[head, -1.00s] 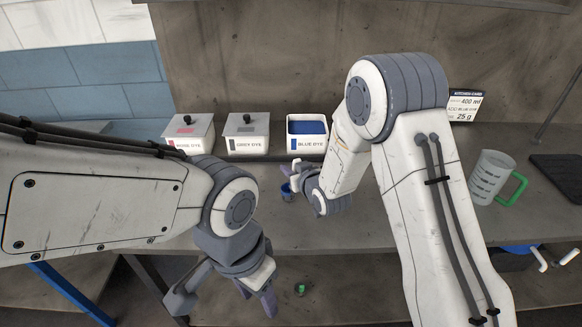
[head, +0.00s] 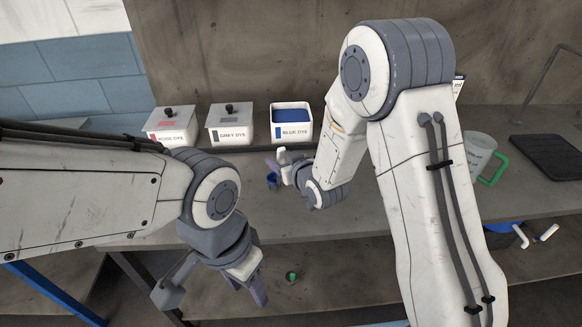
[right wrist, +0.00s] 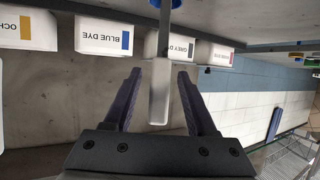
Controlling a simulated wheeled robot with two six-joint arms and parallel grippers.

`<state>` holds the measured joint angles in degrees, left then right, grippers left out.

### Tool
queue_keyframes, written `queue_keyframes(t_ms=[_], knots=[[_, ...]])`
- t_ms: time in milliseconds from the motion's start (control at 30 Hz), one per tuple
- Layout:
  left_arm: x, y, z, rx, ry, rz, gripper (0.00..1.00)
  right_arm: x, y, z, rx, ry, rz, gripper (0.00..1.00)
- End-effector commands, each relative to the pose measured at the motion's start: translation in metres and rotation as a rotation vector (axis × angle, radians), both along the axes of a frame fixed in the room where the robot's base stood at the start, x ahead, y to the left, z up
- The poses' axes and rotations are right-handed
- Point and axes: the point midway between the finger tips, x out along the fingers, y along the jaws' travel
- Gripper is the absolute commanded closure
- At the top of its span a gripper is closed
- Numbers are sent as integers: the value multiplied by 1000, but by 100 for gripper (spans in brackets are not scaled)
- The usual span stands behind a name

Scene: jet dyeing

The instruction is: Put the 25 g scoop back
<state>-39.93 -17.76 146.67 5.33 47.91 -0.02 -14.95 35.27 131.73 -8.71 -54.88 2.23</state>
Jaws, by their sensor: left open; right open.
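A small scoop with a blue cup (head: 271,181) is at the bench front, just left of my right gripper (head: 284,168). In the right wrist view its pale handle (right wrist: 160,92) lies between the two fingers of my right gripper (right wrist: 158,100), with gaps on both sides; the jaws are open. A bit of the blue cup shows at that view's top edge. No size mark is readable on it. My left gripper (head: 212,292) is open and empty, low in front of the bench edge.
Rose dye (head: 172,126), grey dye (head: 230,126) and blue dye (head: 291,124) boxes stand at the back; only blue is uncovered. A green-handled jug (head: 478,156) and black mat (head: 548,155) are right. A small green cup (head: 291,276) sits below the bench.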

Motion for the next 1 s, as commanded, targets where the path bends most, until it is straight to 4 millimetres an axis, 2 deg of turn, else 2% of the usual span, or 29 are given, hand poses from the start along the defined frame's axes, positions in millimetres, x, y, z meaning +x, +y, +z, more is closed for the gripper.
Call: queue_keyframes(t_ms=[100,233,300,533,900,1000], knots=[[0,0,-9,0,0,0,50,-27,-12,10,0,-3,-2,43],[0,0,-19,0,0,0,50,-50,-22,19,2,-6,-1,43],[0,0,-32,0,0,0,50,-53,-22,20,3,-8,1,43],[0,0,-55,1,1,0,50,-65,-28,27,2,-4,1,43],[0,0,-61,0,0,0,50,-74,-29,31,-5,9,0,43],[0,0,-61,0,0,0,50,-83,-24,26,-33,61,9,43]])
